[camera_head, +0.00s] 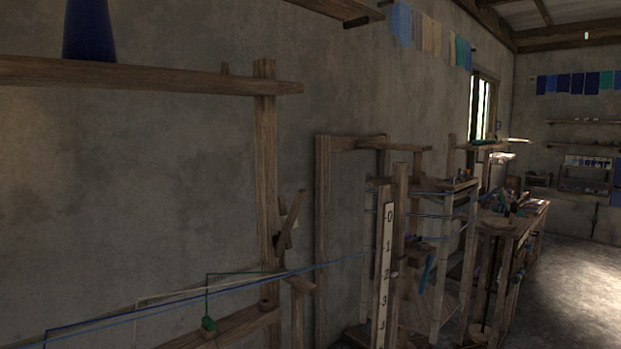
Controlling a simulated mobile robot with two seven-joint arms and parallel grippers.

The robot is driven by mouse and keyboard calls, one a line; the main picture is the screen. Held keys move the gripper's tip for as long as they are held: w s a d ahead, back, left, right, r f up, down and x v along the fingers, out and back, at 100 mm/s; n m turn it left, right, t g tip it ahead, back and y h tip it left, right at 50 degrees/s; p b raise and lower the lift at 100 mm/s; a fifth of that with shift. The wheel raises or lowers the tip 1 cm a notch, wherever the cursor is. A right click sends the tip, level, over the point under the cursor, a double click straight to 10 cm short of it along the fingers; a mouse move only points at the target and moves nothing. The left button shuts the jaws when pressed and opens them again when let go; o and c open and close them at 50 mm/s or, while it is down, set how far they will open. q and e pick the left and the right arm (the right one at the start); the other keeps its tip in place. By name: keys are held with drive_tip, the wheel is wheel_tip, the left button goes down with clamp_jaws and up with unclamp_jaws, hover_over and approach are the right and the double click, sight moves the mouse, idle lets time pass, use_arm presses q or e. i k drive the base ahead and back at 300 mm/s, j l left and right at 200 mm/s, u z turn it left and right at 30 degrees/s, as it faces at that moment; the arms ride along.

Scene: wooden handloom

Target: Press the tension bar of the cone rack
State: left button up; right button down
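The cone rack fills the left side of the head view, close to me. Its upper shelf (150,77) carries a dark blue cone (88,32), cut off by the top edge. A wooden post (266,150) joins the shelf to a lower rail (232,327). A short slanted wooden piece (289,222) sits at the post; I cannot tell whether it is the tension bar. Blue, white and green threads run from the lower left toward the post, and a small green piece (209,325) sits by the green thread. Neither of my grippers is in view.
A numbered scale board (383,275) stands upright right of the rack among wooden frames. A cluttered workbench (512,222) stands farther right. Cloth samples (428,36) hang high on the wall. Open floor (575,290) lies at the lower right.

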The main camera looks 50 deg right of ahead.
sight(300, 195)
drive_tip(key=k+l, duration=0.1)
drive_tip(key=l, duration=0.9)
drive_tip(key=k+l, duration=0.15)
drive_tip(key=l, duration=0.35)
